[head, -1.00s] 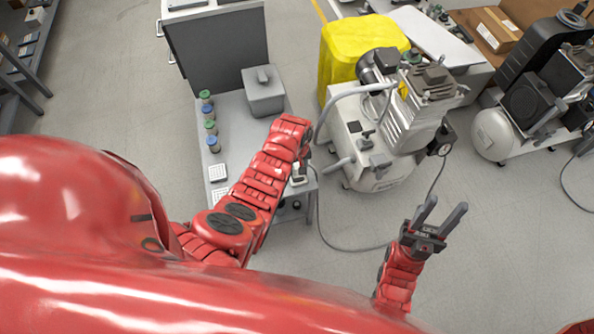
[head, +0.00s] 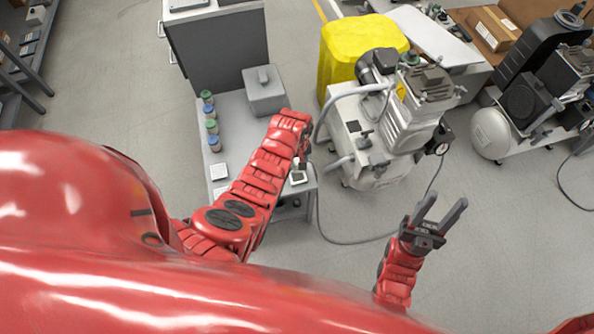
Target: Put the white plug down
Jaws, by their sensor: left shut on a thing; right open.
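My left gripper (head: 303,163) is at the right front end of the grey bench (head: 236,130), mostly hidden behind my red forearm. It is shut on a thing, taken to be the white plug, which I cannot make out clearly. A small white square piece with a dark centre (head: 298,178) lies on the bench just below the gripper. I cannot tell whether the held thing touches the bench. My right gripper (head: 430,214) is open and empty over the floor, its two grey fingers spread apart.
A white compressor (head: 372,150) stands right of the bench, with a grey cable (head: 345,242) looping on the floor. A grey lidded box (head: 264,92) and several small jars (head: 212,127) stand on the bench. A yellow container (head: 345,50) is behind. Floor at the right front is clear.

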